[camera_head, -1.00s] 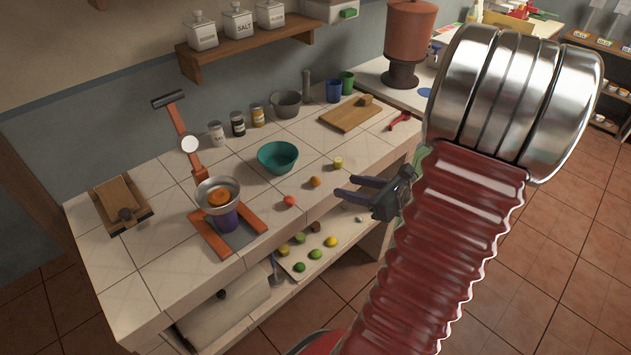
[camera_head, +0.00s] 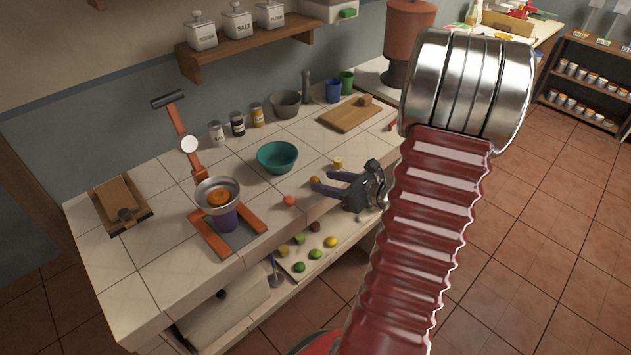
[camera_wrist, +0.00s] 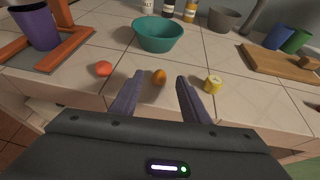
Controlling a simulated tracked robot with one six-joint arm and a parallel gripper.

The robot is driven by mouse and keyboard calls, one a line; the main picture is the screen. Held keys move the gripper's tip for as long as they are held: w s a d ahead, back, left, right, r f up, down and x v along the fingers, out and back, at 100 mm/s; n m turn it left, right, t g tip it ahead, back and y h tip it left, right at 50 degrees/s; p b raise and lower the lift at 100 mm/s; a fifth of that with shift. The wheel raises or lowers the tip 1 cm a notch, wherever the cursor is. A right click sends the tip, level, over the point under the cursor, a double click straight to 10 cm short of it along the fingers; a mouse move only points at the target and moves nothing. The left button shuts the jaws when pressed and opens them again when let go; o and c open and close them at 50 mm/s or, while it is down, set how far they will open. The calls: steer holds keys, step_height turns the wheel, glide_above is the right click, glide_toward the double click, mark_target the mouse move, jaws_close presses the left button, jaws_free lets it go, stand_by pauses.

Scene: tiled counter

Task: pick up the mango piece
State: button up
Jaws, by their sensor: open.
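The mango piece, a small orange lump (camera_wrist: 159,77), lies on the tiled counter near its front edge. In the wrist view it shows between the two fingertips of my gripper (camera_wrist: 160,84), not touching either finger. In the head view the mango piece (camera_head: 314,181) is partly hidden by my gripper (camera_head: 323,181). My gripper is open and empty, with its fingers pointing toward the piece over the counter's front edge. A red piece (camera_wrist: 104,69) lies to the left of it and a yellow piece (camera_wrist: 213,85) to the right.
A teal bowl (camera_head: 277,157) stands behind the pieces. A juicer with an orange base (camera_head: 247,222) stands to the left. A cutting board (camera_head: 347,116) lies to the right. Several fruits sit on the lower shelf (camera_head: 299,267). Bare tiles surround the mango piece.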

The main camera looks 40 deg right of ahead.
mark_target(316, 179)
steer(key=shift+x, duration=2.6)
steer(key=shift+r, duration=0.15)
steer(key=shift+c, duration=0.5)
steer(key=c, duration=1)
